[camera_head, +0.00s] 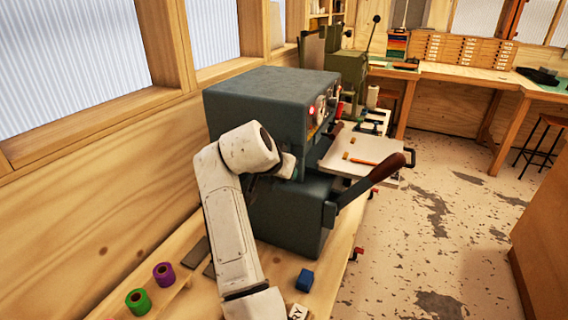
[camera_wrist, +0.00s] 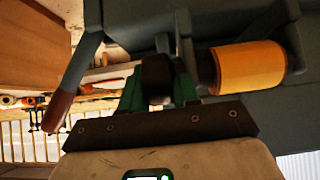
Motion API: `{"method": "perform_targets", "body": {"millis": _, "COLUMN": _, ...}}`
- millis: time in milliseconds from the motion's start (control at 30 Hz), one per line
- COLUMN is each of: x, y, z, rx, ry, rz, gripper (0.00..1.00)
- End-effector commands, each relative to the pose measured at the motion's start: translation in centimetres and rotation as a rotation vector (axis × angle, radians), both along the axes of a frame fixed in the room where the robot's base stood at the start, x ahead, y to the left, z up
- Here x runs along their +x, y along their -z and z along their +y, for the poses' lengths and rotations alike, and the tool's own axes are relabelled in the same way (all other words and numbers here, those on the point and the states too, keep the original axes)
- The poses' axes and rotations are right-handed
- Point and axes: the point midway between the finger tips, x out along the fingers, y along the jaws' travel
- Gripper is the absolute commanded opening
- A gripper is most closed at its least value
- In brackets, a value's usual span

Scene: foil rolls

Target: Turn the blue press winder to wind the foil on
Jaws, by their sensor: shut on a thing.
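The blue-grey press (camera_head: 268,95) stands on the bench along the wall, and my white arm reaches to its near side. In the wrist view a gold foil roll (camera_wrist: 248,68) sits on the press, just right of my gripper (camera_wrist: 157,84). The green fingers are closed on a dark winder knob (camera_wrist: 156,70) beside the roll's end. The knob looks dark in shadow, so its blue colour cannot be made out. In the head view the fingers, knob and gold roll are mostly hidden by my arm and the press.
The press lever (camera_head: 386,167) with its brown handle sticks out to the right; its grip also shows at left in the wrist view (camera_wrist: 58,109). A green roll (camera_head: 138,301), a purple roll (camera_head: 164,274) and a blue block (camera_head: 305,281) are on the bench. Open floor lies right.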

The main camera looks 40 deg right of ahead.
Motion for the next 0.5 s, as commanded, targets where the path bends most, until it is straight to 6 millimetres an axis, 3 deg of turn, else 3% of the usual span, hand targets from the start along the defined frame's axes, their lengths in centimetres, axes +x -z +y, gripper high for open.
{"method": "perform_targets", "body": {"millis": 500, "x": 0.09, "y": -0.02, "z": 0.02, "rx": 0.041, "ry": -0.002, "rz": 0.013, "gripper": 0.00}}
